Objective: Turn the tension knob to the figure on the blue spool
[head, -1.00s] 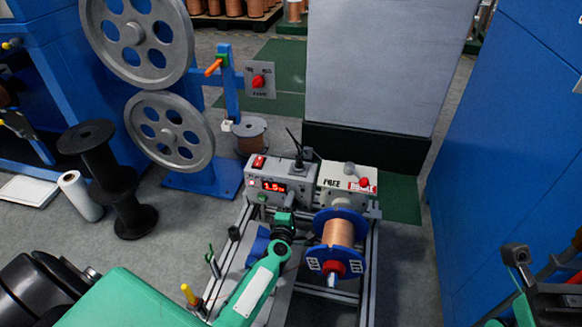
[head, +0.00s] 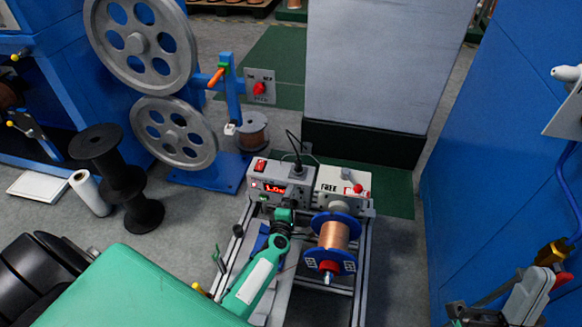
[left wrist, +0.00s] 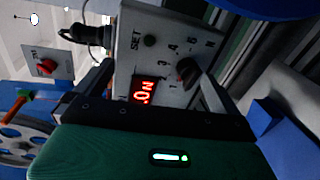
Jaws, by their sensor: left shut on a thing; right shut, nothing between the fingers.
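The blue spool (head: 333,236), wound with copper wire, sits on the machine's front shaft. Its front flange carries white labels too small to read. The grey control box (head: 267,180) stands behind it to the left, with a red display (head: 274,188) that seems to read 1.0N. In the left wrist view the black tension knob (left wrist: 188,73) sits beside a printed scale of figures, with the display (left wrist: 144,91) nearby. My left gripper (head: 285,215) is at the box front, shut on the knob, hiding it in the head view. My right gripper (head: 460,313) is shut and empty at the lower right.
A panel with a red switch (head: 353,188) stands right of the box. Large grey pulleys (head: 174,133) and a black spool (head: 120,180) stand to the left. A blue cabinet (head: 500,170) bounds the right side. Floor between the machine and cabinet is clear.

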